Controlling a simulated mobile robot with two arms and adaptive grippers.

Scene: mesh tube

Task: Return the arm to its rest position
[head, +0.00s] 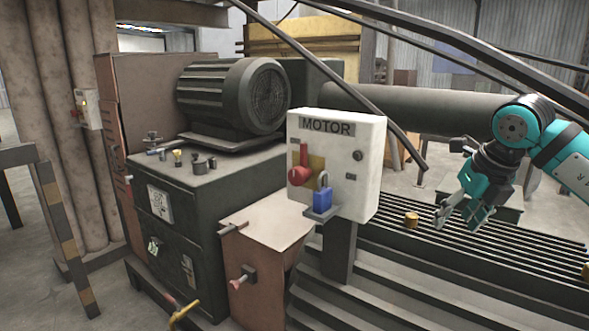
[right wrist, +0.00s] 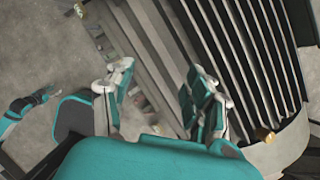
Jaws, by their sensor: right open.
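My right arm comes in from the right in the head view. Its teal and grey right gripper (head: 461,221) hangs over the dark slatted bed, pointing down and left. In the right wrist view the two fingers of the right gripper (right wrist: 158,92) stand apart with nothing held between them. Grey steps and floor show in the gap.
A white MOTOR box (head: 365,180) with a red lever (head: 300,172) and a blue padlock (head: 322,195) stands left of my gripper. A dark motor (head: 225,95) sits on a cabinet (head: 205,200). A large pipe (head: 440,108) and dark slanting bars run behind.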

